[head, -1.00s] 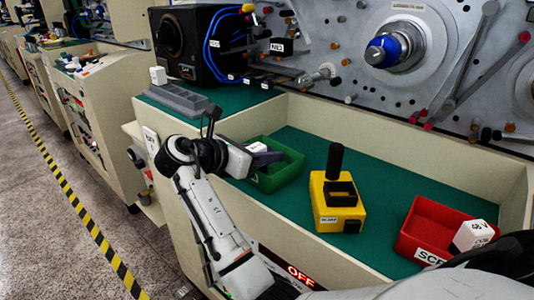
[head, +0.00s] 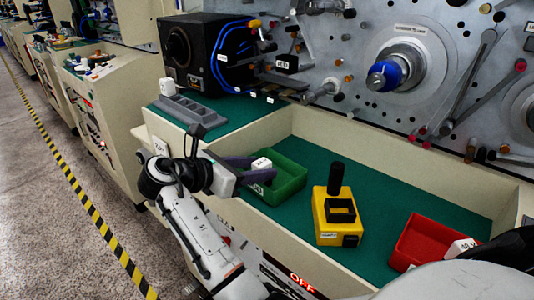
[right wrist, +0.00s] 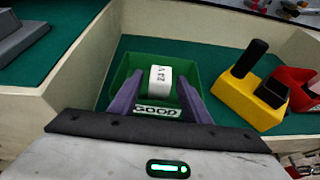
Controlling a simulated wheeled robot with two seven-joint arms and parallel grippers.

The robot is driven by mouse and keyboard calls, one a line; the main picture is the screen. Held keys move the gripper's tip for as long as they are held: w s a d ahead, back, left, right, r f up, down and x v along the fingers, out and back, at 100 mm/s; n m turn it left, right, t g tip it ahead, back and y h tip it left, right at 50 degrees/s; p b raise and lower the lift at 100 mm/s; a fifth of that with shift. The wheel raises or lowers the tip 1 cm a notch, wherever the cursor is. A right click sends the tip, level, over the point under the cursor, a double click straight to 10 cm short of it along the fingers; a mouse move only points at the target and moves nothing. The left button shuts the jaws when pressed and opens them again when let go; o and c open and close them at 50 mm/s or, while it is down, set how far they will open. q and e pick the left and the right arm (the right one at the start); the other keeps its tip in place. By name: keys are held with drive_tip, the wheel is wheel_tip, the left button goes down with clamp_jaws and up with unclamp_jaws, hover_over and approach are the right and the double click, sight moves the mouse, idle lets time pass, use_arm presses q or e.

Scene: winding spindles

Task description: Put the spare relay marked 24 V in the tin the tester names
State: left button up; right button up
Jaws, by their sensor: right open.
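My right gripper (head: 264,168) is open at the left side of the green tin (head: 296,188). Its purple fingers stand apart on either side of a white relay (head: 261,163). In the right wrist view the relay (right wrist: 160,79) appears inside the green tin (right wrist: 194,62), labelled GOOD; its marking starts with 2 and ends in V, the second digit unclear. The yellow tester (head: 334,222) stands right of the tin; its readout is not legible. My left gripper is not seen.
A grey stepped holder (head: 191,110) with a white block (head: 167,87) is on the raised ledge at left. A black box (head: 193,55) with blue wires is behind it. The tray's low walls surround the tins; green mat lies bare behind the tester.

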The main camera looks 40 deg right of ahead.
sight(256, 168)
drive_tip(key=p+v, duration=0.2)
drive_tip(key=v, duration=0.3)
drive_tip(key=shift+a, duration=0.2)
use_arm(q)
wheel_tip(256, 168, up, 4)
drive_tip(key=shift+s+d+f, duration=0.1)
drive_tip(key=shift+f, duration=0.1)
use_arm(e)
drive_tip(key=shift+a+r, duration=0.2)
drive_tip(key=shift+a, duration=0.3)
